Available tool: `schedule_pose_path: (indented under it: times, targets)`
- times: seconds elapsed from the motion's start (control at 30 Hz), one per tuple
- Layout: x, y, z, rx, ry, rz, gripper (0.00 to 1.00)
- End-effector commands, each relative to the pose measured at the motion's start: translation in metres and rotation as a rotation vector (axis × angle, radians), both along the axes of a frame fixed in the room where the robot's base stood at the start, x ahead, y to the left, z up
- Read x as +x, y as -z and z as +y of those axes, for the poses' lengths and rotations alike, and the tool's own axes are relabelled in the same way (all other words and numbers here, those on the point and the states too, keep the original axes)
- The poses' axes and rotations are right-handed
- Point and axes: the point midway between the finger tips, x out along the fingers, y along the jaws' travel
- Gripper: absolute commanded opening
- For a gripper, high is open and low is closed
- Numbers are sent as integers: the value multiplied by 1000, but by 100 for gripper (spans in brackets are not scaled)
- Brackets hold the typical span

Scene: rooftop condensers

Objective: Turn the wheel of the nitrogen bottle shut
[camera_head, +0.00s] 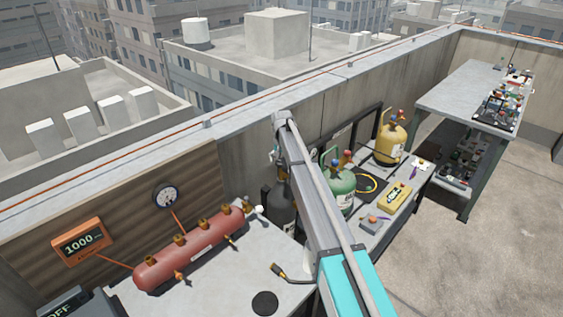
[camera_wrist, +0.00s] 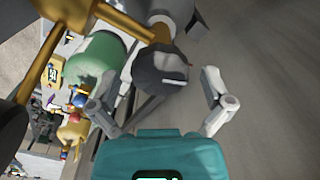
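The dark grey nitrogen bottle (camera_head: 282,207) stands behind the bench, left of the green bottle; my arm covers its top in the head view. In the wrist view, a dark grey bottle shoulder (camera_wrist: 172,66) shows beyond my fingers, with brass valve fittings (camera_wrist: 60,42) crossing the upper left, close to the camera. A dark rounded part (camera_wrist: 10,125) is cut off at the left edge; I cannot tell whether it is the wheel. My gripper (camera_wrist: 160,78) is open, its fingers spread wide with nothing between them. The head view does not show its fingers clearly.
A green bottle (camera_head: 340,186) and a yellow bottle (camera_head: 391,140) stand to the right. A red manifold (camera_head: 190,250) with brass fittings lies on the left bench. The right floor is clear.

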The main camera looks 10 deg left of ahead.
Motion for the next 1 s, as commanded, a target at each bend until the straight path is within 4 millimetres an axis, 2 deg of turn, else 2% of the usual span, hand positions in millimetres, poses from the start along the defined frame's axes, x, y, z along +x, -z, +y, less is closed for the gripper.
schedule_pose_path:
  times: [0.03,0.07,0.4,0.67,1.0]
  targets:
    - [0,0,0,0,0,0,91]
    - [0,0,0,0,0,0,85]
    - [0,0,0,0,0,0,24]
    - [0,0,0,0,51,0,24]
    - [0,0,1,0,280,1,24]
